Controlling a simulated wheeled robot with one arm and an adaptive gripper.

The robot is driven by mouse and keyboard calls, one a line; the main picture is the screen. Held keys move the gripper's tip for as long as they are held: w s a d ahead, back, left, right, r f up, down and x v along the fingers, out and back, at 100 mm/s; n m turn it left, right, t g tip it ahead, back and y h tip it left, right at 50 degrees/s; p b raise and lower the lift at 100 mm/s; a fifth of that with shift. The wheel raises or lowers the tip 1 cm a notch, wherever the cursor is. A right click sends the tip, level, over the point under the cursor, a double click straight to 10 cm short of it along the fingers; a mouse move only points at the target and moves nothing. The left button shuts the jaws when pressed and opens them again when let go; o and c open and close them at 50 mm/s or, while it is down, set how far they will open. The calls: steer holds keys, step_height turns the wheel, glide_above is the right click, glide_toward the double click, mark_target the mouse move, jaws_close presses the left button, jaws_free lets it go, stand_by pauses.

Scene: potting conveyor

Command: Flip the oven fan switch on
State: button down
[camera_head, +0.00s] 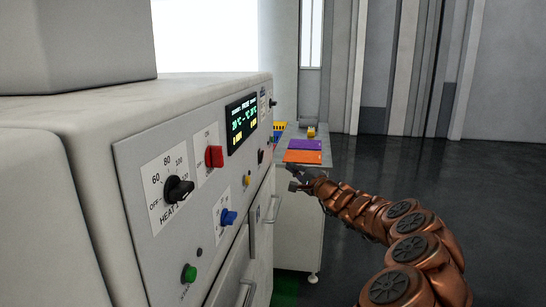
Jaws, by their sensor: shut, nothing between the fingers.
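The oven (75,105) stands at the left, its control panel (140,245) facing right. The panel carries a red switch (214,157), a blue switch (229,217) and a small dark switch (261,156) farther along. I cannot read which one is labelled fan, nor tell their on or off positions. My gripper (292,180) is shut and empty. It appears beyond the far end of the panel, to the right of the switches, and looks apart from them. Its fingertips are small and partly unclear against the cabinet.
The panel also has a black heat knob (178,189), a green button (189,273), a yellow button (246,180) and a lit display (242,123). Oven handles (272,208) jut out below. A table (300,131) with purple and orange trays stands behind. Dark floor (430,165) at the right is clear.

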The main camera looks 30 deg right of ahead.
mark_target(262, 157)
steer(key=w+a+r+p, duration=0.1)
steer(key=w+a+p, duration=0.1)
steer(key=w, duration=0.7)
steer(key=shift+a+r, duration=0.35)
steer(key=shift+a, duration=0.3)
